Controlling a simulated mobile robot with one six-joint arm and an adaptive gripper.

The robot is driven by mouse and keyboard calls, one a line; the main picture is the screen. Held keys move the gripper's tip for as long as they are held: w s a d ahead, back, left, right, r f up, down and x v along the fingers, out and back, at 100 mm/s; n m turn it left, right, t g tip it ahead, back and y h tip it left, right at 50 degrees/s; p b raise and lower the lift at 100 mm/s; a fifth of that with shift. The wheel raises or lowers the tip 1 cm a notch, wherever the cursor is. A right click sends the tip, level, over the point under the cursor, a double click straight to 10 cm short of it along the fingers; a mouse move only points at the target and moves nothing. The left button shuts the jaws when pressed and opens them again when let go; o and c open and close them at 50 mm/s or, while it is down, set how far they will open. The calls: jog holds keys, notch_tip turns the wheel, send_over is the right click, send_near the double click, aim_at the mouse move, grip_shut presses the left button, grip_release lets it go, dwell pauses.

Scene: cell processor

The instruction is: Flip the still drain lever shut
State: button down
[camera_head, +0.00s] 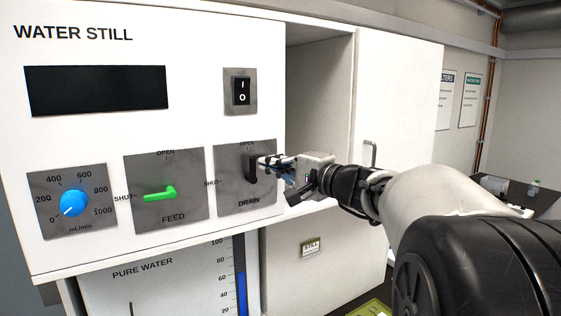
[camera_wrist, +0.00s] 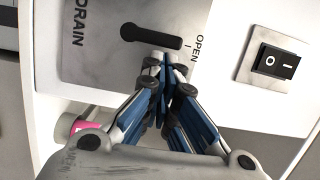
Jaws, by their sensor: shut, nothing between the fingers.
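The black drain lever (camera_head: 251,167) is on the grey DRAIN panel (camera_head: 228,198) of the water still. It stands upright, its handle pointing to the OPEN mark. In the wrist view the drain lever (camera_wrist: 150,37) also points toward OPEN, and the SHUT mark is out of frame. My gripper (camera_head: 265,163) is to the right of the lever, its fingers together and empty. In the wrist view the fingertips (camera_wrist: 168,62) are right beside the handle's free end; I cannot tell whether they touch it.
The green feed lever (camera_head: 160,194) left of the drain panel points sideways to SHUT. A blue knob (camera_head: 73,203) is farther left. The black power switch (camera_head: 241,91) is above the drain panel and shows in the wrist view (camera_wrist: 276,60). An open recess (camera_head: 318,95) is at right.

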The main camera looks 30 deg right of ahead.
jog(key=shift+w+d, duration=0.1)
jog(key=shift+w, duration=0.05)
